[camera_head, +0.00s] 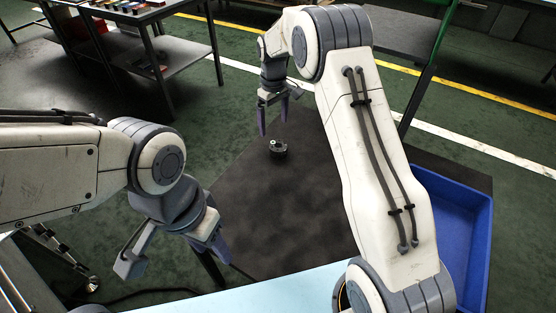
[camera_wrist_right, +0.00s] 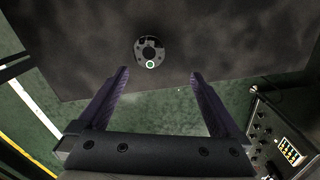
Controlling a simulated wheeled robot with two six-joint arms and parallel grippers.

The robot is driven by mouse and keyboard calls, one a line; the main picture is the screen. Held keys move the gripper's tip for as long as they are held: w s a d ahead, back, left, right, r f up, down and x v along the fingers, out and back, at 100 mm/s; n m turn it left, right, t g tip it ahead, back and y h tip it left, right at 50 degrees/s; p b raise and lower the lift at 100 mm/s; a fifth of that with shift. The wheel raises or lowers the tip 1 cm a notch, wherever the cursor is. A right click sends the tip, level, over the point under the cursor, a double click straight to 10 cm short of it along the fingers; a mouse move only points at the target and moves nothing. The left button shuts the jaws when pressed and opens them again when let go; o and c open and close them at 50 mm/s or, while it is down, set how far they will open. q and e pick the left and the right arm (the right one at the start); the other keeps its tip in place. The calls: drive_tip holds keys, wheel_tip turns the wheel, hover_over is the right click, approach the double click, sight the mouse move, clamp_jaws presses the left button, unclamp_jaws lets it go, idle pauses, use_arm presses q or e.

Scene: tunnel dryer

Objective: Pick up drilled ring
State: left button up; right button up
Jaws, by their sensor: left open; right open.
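The drilled ring (camera_head: 278,147) is a small dark ring lying on a dark grey mat or tabletop (camera_head: 270,215) in the head view. In the right wrist view the ring (camera_wrist_right: 150,50) shows a central hole and a small green-rimmed white spot on its near side. My right gripper (camera_head: 272,117) is above and just left of the ring in the head view, fingers pointing down. In the wrist view its open fingers (camera_wrist_right: 160,85) are apart and empty, with the ring beyond their tips. My left gripper (camera_head: 180,255) is at the lower left, away from the ring, and holds nothing visible.
A blue bin (camera_head: 462,235) stands at the right. A pale blue surface (camera_head: 270,293) lies along the front. A workbench with a lower shelf (camera_head: 165,62) is at the upper left. A control box with buttons (camera_wrist_right: 280,135) shows in the wrist view. The dark surface around the ring is clear.

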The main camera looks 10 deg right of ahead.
sight(279, 145)
drive_tip(key=f, duration=0.2)
drive_tip(key=d+f, duration=0.1)
drive_tip(key=f, duration=0.1)
drive_tip(key=w+f+b, duration=0.1)
drive_tip(key=f, duration=0.2)
drive_tip(key=shift+d, duration=0.15)
drive_tip(key=f, duration=0.3)
drive_tip(key=f+b, duration=0.1)
drive_tip(key=f, duration=0.1)
drive_tip(key=shift+d+f, duration=0.15)
drive_tip(key=shift+d, duration=0.1)
clamp_jaws()
